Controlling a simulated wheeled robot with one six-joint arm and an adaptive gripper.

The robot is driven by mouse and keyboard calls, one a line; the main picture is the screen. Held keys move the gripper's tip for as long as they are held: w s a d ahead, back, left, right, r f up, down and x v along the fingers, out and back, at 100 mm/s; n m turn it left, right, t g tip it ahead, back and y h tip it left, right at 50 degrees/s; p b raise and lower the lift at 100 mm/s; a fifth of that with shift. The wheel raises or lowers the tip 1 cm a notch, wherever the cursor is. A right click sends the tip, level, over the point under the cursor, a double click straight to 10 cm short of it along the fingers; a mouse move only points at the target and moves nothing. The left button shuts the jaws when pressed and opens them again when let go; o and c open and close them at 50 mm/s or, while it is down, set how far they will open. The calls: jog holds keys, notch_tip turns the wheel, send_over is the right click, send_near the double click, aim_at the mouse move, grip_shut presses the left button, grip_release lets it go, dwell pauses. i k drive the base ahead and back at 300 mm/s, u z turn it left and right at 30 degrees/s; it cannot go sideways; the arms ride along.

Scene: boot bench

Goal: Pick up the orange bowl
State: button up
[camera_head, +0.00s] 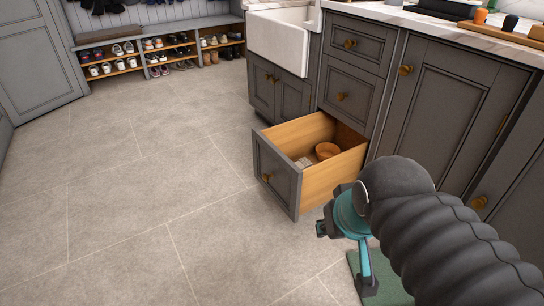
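The orange bowl (327,150) sits inside an open drawer (333,180) low in the grey cabinets, near the drawer's back. My dark arm hides part of the gripper.
A small pale item (303,162) lies in the drawer beside the bowl. Closed grey cabinets (435,100) stand at the right, with a white sink (282,38) left of them. A green mat (385,282) lies under my arm. Shoe shelves (160,50) line the back. The tiled floor (130,190) at left is clear.

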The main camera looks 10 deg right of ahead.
aim_at(324, 151)
jog(key=u, duration=0.2)
jog(key=i, duration=1)
jog(key=z, duration=0.05)
